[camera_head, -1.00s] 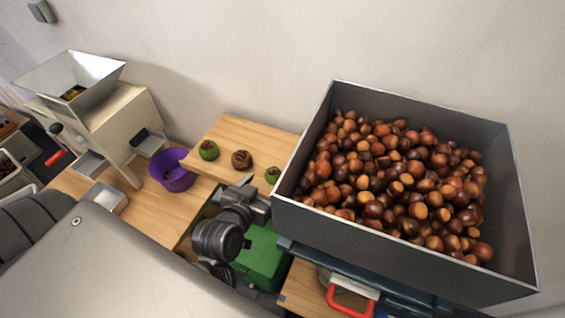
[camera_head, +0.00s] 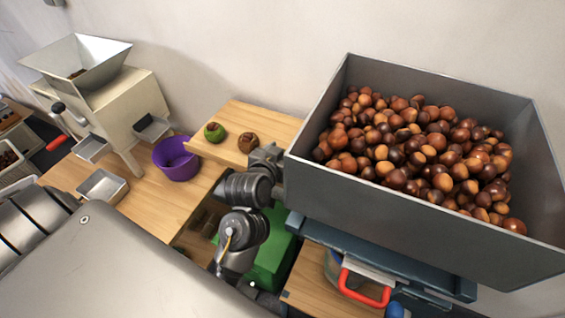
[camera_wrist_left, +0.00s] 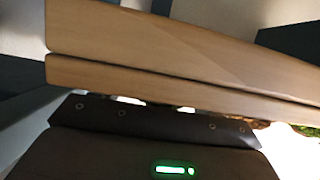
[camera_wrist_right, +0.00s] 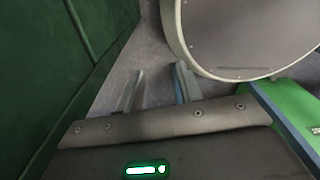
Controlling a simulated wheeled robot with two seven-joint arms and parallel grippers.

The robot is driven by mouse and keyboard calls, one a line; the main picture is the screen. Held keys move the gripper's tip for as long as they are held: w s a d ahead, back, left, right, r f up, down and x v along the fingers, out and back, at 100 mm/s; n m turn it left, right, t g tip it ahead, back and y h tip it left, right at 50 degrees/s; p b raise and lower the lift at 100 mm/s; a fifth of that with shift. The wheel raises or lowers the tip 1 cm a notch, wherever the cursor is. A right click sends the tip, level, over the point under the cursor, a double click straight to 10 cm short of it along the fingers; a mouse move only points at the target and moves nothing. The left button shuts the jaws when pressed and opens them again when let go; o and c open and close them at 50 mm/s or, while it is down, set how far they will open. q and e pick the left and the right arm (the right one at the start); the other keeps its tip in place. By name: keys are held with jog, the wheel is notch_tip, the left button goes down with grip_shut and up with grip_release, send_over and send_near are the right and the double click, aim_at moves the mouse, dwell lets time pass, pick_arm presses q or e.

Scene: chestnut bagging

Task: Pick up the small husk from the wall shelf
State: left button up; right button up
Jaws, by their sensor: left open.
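The wooden wall shelf (camera_head: 262,122) carries a green husk (camera_head: 214,132) with a brown top and a brown husk (camera_head: 248,143). A third, small green husk, seen earlier near the shelf's right end, is now hidden behind my left gripper (camera_head: 266,160). That gripper is open at the shelf's front edge, beside the dark bin. In the left wrist view the shelf board (camera_wrist_left: 170,50) fills the upper part, with blurred brown and green bits at its right; the fingertips are not clear. My right gripper (camera_wrist_right: 157,78) is open and empty, low over the grey floor.
The grey bin of chestnuts (camera_head: 400,215) stands close right of the shelf. A purple bowl (camera_head: 176,160) and a hopper machine (camera_head: 105,105) are to the left. A green box (camera_head: 272,255) stands below. The red handle (camera_head: 362,288) is under the bin.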

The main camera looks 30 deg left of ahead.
pick_arm(q)
jog(key=shift+s+r, duration=0.15)
jog(key=shift+c, duration=0.2)
jog(key=c, duration=1)
pick_arm(e)
jog(key=shift+w+a, duration=0.2)
jog(key=shift+w, duration=0.6)
pick_arm(q)
jog(key=shift+r, duration=0.1)
pick_arm(e)
jog(key=shift+r, duration=0.2)
